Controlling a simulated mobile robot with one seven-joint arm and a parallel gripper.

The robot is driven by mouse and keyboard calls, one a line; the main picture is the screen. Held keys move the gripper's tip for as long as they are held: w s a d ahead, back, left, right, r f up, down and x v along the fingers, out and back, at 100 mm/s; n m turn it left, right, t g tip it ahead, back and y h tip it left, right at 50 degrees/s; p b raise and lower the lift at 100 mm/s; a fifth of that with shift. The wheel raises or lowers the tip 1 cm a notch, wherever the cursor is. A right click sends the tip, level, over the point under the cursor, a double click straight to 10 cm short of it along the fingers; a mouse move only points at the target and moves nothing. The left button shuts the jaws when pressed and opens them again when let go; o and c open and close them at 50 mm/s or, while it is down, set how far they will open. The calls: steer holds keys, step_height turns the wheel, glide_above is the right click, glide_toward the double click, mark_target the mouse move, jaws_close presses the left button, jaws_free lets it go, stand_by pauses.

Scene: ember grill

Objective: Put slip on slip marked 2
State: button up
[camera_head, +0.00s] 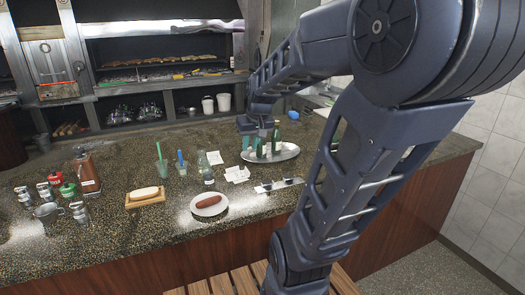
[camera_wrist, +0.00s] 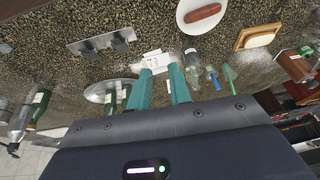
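White paper slips (camera_head: 237,174) lie on the speckled counter, two of them close together or overlapping. Another white slip (camera_head: 214,158) lies a little farther back, beside the clear bottle. In the wrist view, white slips (camera_wrist: 153,58) with small dark marks show just beyond my fingertips; I cannot read the numbers. My gripper (camera_head: 261,142) is above the counter near the oval tray, behind the slips. Part of the slips may be hidden behind the fingers.
A silver oval tray (camera_head: 285,153) with bottles stands beside my gripper. A clear bottle (camera_head: 207,172) stands left of the slips.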

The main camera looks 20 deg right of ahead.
steer(key=s+r, duration=0.1)
steer(key=s, duration=0.9)
steer(key=shift+r+h, duration=0.4)
steer(key=shift+d, duration=0.1)
stand_by(0.5)
